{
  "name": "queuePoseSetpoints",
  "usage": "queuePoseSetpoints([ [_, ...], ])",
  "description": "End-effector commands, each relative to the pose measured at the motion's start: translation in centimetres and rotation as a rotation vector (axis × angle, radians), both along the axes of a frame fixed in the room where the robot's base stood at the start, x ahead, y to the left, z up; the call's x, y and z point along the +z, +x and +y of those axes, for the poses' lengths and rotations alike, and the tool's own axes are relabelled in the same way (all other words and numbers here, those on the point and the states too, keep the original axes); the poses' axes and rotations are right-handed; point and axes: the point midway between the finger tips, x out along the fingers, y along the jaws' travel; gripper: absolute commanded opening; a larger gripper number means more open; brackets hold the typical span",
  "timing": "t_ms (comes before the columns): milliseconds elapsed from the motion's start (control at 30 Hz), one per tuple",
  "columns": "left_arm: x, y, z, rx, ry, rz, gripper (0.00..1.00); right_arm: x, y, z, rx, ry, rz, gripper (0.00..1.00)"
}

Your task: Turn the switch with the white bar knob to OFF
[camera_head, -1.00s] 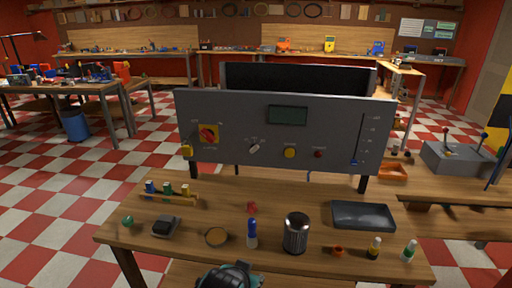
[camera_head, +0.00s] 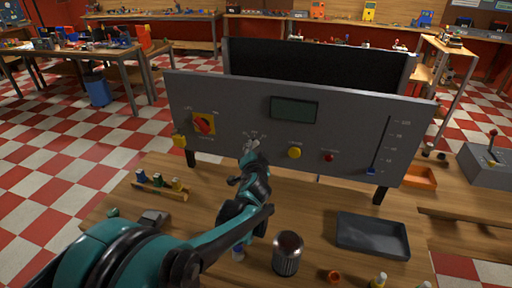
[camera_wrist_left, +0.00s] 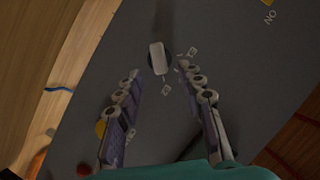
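The white bar knob (camera_wrist_left: 157,58) shows in the left wrist view on the grey control panel (camera_head: 350,125), just beyond and between my left fingertips. In the head view my left gripper (camera_head: 250,158) is in front of the panel and covers the knob. In the wrist view my left gripper (camera_wrist_left: 160,82) has its two fingers apart, with nothing between them, and the knob looks untouched. Small labels sit beside the knob, too small and rotated to read surely. My right gripper is not in view.
The panel also carries a red rotary switch on a yellow plate (camera_head: 204,124), a yellow button (camera_head: 294,153), a red button (camera_head: 329,157), a screen (camera_head: 294,109) and a slider (camera_head: 371,170). A metal cup (camera_head: 287,254) and a dark tray (camera_head: 371,236) stand on the table.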

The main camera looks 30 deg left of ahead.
Motion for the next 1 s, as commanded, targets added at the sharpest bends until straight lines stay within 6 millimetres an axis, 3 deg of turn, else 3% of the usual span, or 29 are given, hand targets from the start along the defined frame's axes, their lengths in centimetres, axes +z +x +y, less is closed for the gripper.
queuePoseSetpoints([
  [233, -1.1, 2.9, 1.7, 0.001, -0.002, -0.001, 0.38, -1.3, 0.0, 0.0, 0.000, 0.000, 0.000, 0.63],
  [600, -1.1, 3.5, 2.0, 0.000, -0.002, 0.001, 0.38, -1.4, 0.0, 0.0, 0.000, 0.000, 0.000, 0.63],
  [733, -1.1, 3.5, 2.0, 0.001, -0.002, 0.000, 0.04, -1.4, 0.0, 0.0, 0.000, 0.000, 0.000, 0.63],
  [767, -1.1, 3.5, 2.0, 0.001, -0.002, 0.000, 0.00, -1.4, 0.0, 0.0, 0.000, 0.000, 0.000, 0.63],
  [1000, -1.1, 3.4, 2.0, 0.001, -0.006, -0.001, 0.00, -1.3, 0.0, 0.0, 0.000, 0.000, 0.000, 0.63],
])
